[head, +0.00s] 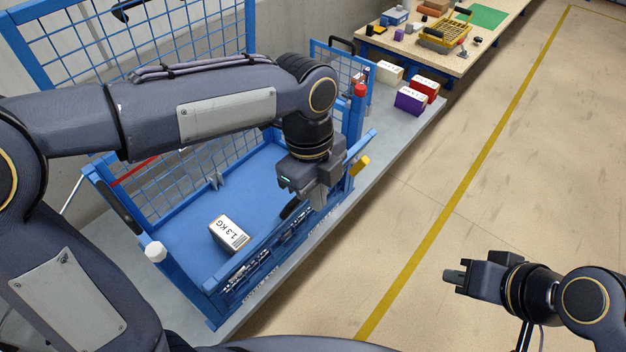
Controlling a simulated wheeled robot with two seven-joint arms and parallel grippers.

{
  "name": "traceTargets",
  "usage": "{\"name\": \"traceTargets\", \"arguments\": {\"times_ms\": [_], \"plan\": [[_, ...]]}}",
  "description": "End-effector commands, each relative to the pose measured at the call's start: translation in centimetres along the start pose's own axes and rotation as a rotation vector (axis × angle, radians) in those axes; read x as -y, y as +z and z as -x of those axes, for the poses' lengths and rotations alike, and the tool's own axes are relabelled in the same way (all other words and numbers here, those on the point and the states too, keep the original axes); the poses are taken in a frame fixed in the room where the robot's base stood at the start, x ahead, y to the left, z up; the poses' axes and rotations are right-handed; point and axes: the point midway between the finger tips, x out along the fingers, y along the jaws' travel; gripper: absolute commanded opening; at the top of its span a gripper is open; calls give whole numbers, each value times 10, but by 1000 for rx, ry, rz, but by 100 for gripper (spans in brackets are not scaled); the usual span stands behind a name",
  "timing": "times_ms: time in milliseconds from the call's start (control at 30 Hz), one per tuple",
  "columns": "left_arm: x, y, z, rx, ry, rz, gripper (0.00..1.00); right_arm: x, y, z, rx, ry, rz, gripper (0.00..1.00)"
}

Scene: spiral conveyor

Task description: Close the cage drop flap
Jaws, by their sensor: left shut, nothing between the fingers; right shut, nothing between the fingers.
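The blue mesh cage (172,268) stands at the left with a blue floor. Its drop flap (275,258) is the low mesh panel along the front edge, seen steeply from above. I cannot tell its exact angle. My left gripper (318,200) is shut and empty, pointing down at the right part of the flap. My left forearm and gripper hide part of that end, and contact cannot be judged. My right gripper (455,277) is shut and empty, over the floor at lower right, far from the cage.
A white 1.3 KG box (230,233) lies on the cage floor. White, red and purple boxes (410,100) stand on the grey ledge. The floor to the right is clear.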

Motion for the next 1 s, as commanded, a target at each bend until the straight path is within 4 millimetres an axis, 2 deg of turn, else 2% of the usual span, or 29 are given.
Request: {"name": "traceTargets", "arguments": {"times_ms": [33,233,500,1000], "plan": [[-1,0,-12,0,6,-1,0,0,0,1,0,0,0,0],[-1,0,-54,0,6,1,0,1,-1,2,-1,-1,-1,0],[0,32,-41,0,-1,5,0,6,-7,14,-1,-1,-2,0],[0,39,-40,-5,0,4,0,7,-8,15,-1,-2,-2,0]]}}
